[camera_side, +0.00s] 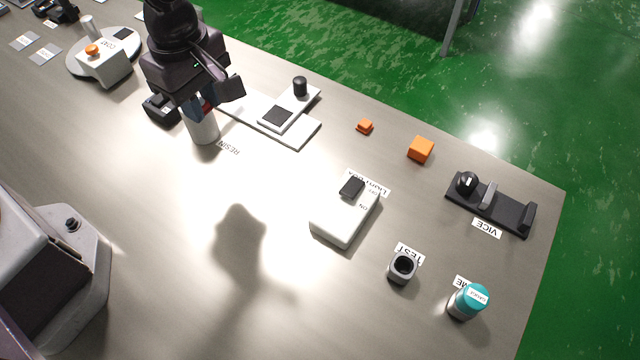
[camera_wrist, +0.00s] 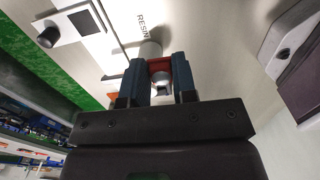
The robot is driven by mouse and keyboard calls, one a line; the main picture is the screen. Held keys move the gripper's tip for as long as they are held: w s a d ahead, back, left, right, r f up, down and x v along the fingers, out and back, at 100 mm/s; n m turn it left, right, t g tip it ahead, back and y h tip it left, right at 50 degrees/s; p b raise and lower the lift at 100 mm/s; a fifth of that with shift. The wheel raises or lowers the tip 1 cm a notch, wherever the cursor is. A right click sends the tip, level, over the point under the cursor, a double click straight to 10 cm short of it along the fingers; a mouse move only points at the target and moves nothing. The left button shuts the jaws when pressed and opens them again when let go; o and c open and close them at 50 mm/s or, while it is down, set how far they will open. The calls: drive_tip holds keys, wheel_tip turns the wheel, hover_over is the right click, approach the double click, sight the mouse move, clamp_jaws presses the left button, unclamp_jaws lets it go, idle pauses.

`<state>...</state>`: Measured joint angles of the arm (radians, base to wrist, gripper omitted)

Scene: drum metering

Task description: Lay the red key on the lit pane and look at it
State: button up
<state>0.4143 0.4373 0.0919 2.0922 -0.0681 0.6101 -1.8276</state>
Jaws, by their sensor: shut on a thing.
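My gripper (camera_side: 205,108) is shut on a red thing, apparently the red key (camera_wrist: 160,64), held between the blue fingers. In the side view only a sliver of red shows, and its full shape is hidden by the fingers. A white cylinder (camera_side: 203,129) is just below the fingers, by the RESIN label; I cannot tell whether the held piece touches it. A flat white panel (camera_side: 294,133) lies to the right of my gripper, with a dark square and a black knob on it. A white box (camera_side: 338,222) with a dark switch marked ON stands further right. I cannot tell which is the lit pane.
Two orange blocks, a small one (camera_side: 365,127) and a larger one (camera_side: 421,149), lie at the right. A black vice (camera_side: 490,207), a grey TEST holder (camera_side: 403,268) and a teal-capped jar (camera_side: 467,302) stand beyond. A round scale (camera_side: 75,65) is at left. The front middle is clear.

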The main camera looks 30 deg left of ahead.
drive_tip(key=s+d+r+m, duration=0.1)
drive_tip(key=s+d+m, duration=0.35)
drive_tip(key=d, duration=0.45)
drive_tip(key=m, duration=0.4)
hover_over(337, 223)
wheel_tip(337, 223, down, 9)
drive_tip(key=shift+s+a+f, duration=0.1)
drive_tip(key=shift+f, duration=1.7)
drive_tip(key=shift+f, duration=0.15)
drive_tip(key=o, duration=0.9)
